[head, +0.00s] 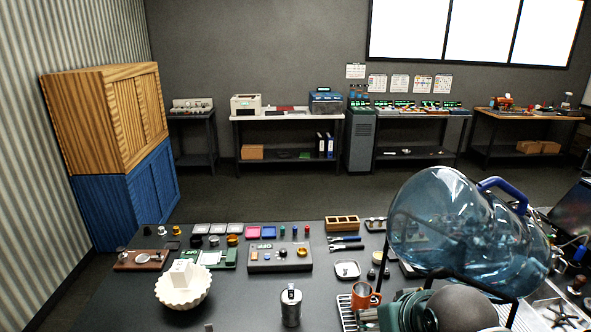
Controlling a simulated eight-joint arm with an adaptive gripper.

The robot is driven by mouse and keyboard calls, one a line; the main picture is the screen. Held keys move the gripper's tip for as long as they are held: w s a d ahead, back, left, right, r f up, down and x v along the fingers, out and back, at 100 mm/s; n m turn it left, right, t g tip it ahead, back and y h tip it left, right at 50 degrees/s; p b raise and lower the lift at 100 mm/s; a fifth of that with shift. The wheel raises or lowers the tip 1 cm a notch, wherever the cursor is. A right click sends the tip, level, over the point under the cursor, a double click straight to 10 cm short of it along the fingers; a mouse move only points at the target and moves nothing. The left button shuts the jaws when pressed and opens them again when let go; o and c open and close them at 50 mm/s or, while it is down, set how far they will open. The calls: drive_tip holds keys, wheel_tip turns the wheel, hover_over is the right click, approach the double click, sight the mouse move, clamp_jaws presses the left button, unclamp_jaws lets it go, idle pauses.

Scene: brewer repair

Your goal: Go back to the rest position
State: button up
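My gripper is not in view, so its state and anything in it are hidden. The dark workbench (110,285) fills the lower part of the head view. On it a white fluted bowl (183,292) holds a white block-shaped item (184,271). A grey metal canister (291,307) stands upright at the front middle. A large blue clear water jug (465,225) lies tilted at the right, above a green and dark machine (440,312).
A copper-coloured mug (363,296) is left of the machine. A grey parts board (279,257), a wooden box (343,223) and small tools lie farther back. The bench has free room at its front left and around the canister. A wooden and blue cabinet (108,145) stands beyond.

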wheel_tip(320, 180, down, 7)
drive_tip(key=b, duration=0.6)
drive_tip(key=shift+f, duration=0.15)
idle(0.8)
